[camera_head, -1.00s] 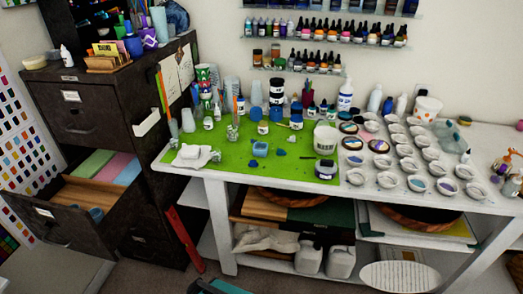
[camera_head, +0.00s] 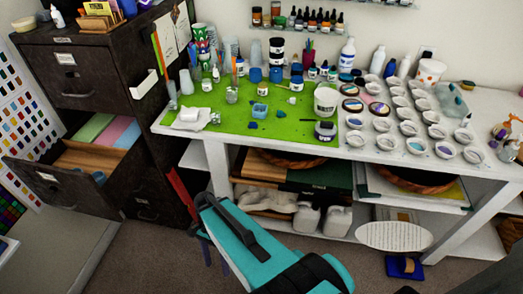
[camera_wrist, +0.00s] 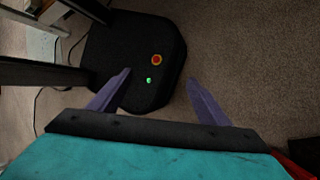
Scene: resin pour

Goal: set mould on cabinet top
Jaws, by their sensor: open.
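The dark filing cabinet (camera_head: 120,62) stands at the left in the head view, with one drawer (camera_head: 58,187) pulled open. A small blue piece (camera_head: 260,108) lies on the green mat, and another blue item (camera_head: 98,177) sits in the open drawer. I cannot tell which, if either, is the mould. My gripper (camera_wrist: 158,75) is open and empty in the wrist view, its two purple fingers spread above the floor, apart from the table and cabinet.
The white table (camera_head: 345,150) carries the green mat (camera_head: 217,122), bottles and several small round pots. Its lower shelf holds jugs (camera_head: 306,219) and boards. A red bar (camera_head: 181,196) leans beside the cabinet. The carpet (camera_head: 160,262) between cabinet and my arm is clear.

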